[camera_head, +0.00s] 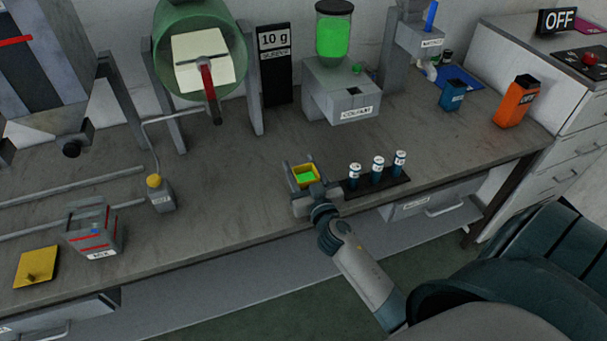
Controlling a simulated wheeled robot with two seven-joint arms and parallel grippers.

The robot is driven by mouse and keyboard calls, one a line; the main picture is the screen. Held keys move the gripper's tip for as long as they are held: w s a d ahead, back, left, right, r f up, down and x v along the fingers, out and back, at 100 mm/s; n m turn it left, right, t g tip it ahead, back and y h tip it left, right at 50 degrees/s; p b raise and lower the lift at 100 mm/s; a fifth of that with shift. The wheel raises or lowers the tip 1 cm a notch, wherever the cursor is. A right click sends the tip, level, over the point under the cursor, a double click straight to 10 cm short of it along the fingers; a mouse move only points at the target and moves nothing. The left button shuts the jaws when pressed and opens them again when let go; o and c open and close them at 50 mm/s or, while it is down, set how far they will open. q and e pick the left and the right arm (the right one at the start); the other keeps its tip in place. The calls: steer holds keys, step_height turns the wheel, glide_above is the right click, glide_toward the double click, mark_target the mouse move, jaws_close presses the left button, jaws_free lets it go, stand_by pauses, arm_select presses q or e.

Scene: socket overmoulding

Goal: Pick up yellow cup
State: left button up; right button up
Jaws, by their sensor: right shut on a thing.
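The yellow cup (315,168) is a small square open-topped cup with green material inside. It is near the front edge of the bench, in the middle of the head view. My right gripper (305,184) is shut on the cup, with its fingers at the cup's sides. My right arm reaches up to it from the lower right. I cannot tell whether the cup touches the bench. My left gripper is not in view.
A black rack (352,187) with three capped dark vials stands just right of the cup. Behind is the coolant dispenser (330,80) with a green tank. A mix container (93,232) and yellow lid (36,267) are at left. Bench (230,180) left of the cup is clear.

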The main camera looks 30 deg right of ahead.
steer(key=shift+r, duration=0.2)
